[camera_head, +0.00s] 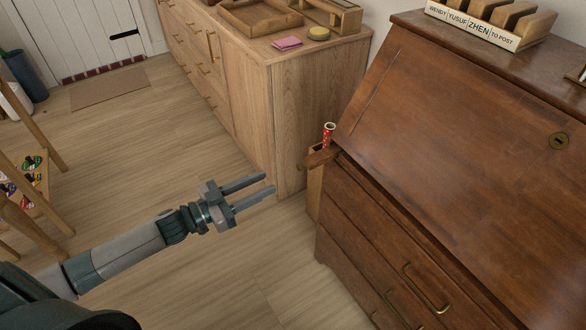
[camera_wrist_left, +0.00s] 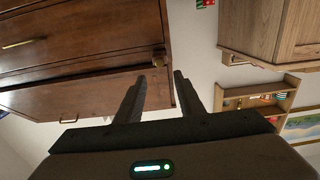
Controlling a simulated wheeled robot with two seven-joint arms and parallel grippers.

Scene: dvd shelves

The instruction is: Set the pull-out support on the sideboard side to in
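The dark brown bureau (camera_head: 450,140) stands at the right with its slanted front closed. Its pull-out support (camera_head: 322,157) is on the side nearest the sideboard and sticks out a little at the bureau's front left edge. In the left wrist view, which looks upside down, what appears to be the support's end with a small knob (camera_wrist_left: 158,60) is just beyond one fingertip. My left gripper (camera_head: 256,191) is open and empty, left of the support and apart from it in the head view. It also shows in the left wrist view (camera_wrist_left: 164,75). My right gripper is not in view.
The light wooden sideboard (camera_head: 305,110) stands behind, with a pink cloth (camera_head: 287,43) and trays on top. A red rolled item (camera_head: 328,132) stands in a narrow holder between sideboard and bureau. The floor between is clear.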

